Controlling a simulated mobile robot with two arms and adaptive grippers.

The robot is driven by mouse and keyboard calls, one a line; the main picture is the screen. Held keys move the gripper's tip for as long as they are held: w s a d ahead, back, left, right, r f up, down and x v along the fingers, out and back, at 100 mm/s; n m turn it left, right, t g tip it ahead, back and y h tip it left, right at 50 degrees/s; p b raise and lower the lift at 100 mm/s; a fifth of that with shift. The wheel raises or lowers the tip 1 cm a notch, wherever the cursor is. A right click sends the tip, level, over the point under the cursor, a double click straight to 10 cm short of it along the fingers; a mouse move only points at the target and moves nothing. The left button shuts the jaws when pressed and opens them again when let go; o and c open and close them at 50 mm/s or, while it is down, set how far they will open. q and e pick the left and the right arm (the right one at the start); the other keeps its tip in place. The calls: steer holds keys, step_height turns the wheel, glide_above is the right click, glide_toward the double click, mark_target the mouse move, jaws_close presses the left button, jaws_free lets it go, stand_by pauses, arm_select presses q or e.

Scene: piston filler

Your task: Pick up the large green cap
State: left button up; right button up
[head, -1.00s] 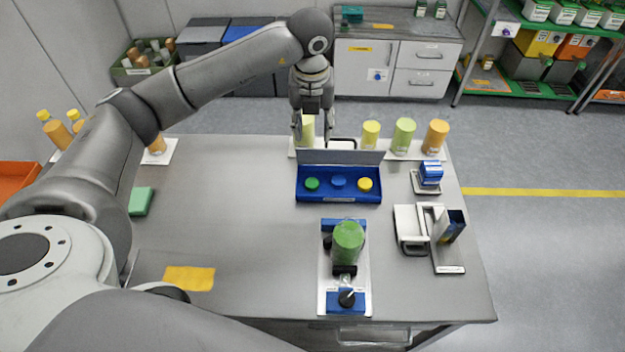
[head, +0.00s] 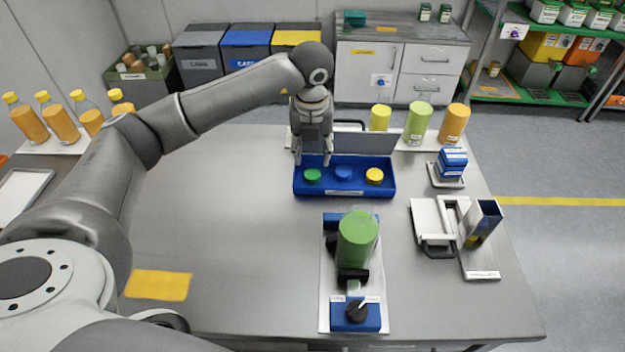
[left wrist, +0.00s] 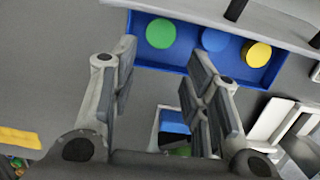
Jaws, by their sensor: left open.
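The green cap (head: 312,175) lies at the left end of a blue tray (head: 344,191), beside a blue cap (head: 343,173) and a yellow cap (head: 374,175). My left gripper (head: 312,160) is open and empty, pointing down just above and behind the green cap. In the left wrist view the green cap (left wrist: 160,33) shows whole, ahead of the spread fingers of the left gripper (left wrist: 161,65) and apart from them. The blue cap (left wrist: 222,40) and yellow cap (left wrist: 257,54) lie to its right. My right gripper is not in view.
A filler with a green cylinder (head: 357,240) stands in front of the tray. A grey panel (head: 365,141) rises at the tray's back. Bottles (head: 418,122) stand behind it. A metal holder (head: 480,225) is at right. The table's left middle is clear.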

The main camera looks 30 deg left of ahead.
arm_select(q)
glide_above(312, 173)
steer(key=s, duration=0.2)
steer(key=f, duration=0.2)
steer(key=d+f, duration=0.1)
steer(key=f, duration=0.1)
steer(key=shift+w+p, duration=0.2)
steer(key=shift+p, duration=0.15)
steer(key=f, duration=0.1)
steer(key=w+f+p, duration=0.1)
steer(key=f, duration=0.3)
steer(key=shift+w+a+f+p, duration=0.1)
steer(key=shift+w+a+p, duration=0.1)
steer(key=shift+a+p, duration=0.2)
steer(key=c, duration=0.3)
steer(key=shift+c, duration=0.3)
